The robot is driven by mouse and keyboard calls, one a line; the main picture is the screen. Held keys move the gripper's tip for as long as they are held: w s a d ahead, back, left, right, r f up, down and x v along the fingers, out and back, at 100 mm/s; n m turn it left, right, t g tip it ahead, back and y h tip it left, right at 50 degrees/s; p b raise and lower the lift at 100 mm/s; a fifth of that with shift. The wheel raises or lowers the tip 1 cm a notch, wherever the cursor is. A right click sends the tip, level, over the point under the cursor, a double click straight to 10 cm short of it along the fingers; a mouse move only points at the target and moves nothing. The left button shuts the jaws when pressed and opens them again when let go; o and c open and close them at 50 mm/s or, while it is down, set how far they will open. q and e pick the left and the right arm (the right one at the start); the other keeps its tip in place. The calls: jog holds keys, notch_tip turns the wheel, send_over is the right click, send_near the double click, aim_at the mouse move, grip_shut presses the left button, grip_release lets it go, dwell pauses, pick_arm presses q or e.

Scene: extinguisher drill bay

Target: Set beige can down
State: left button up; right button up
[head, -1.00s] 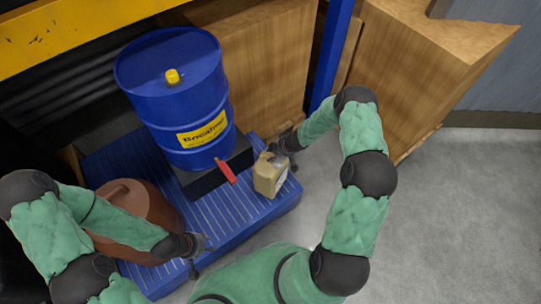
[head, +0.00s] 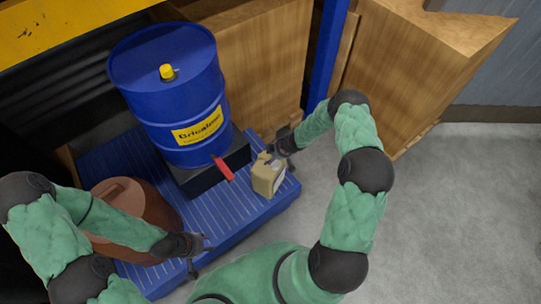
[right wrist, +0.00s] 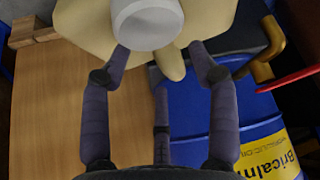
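The beige can (head: 266,181) stands upright at the right end of the blue slatted platform (head: 245,210), in front of the drum. My right gripper (head: 280,149) is at its top, on the far side. In the right wrist view the beige can (right wrist: 215,20) fills the top, with a pale round cap. There, my right gripper (right wrist: 162,58) has its fingers spread apart, close to the can, with a beige projection between the tips and no visible grip on it. My left gripper (head: 200,255) is open and empty over the platform's front edge.
A brown rounded container (head: 140,205) is at left. Wooden crates and a blue post (head: 325,60) stand behind. Grey floor is clear at right.

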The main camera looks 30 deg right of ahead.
jog(key=shift+r, duration=0.1)
jog(key=p+v, duration=0.5)
jog(key=v, duration=0.6)
jog(key=s+a+m+g+y, duration=0.1)
jog(key=s+a+m, duration=0.25)
jog(key=a, duration=0.45)
jog(key=s+a+m+g+y, duration=0.1)
jog(key=s+a+m, duration=0.1)
jog(key=s+a, duration=0.45)
jog(key=s+a+m+g+h, duration=0.1)
jog(key=s+a+m, duration=0.4)
jog(key=s, duration=0.6)
jog(key=shift+s+a+r+g+h, duration=0.15)
jog(key=shift+a+r+g+h, duration=0.25)
jog(key=shift+a+g, duration=0.55)
jog(key=shift+a+t, duration=0.25)
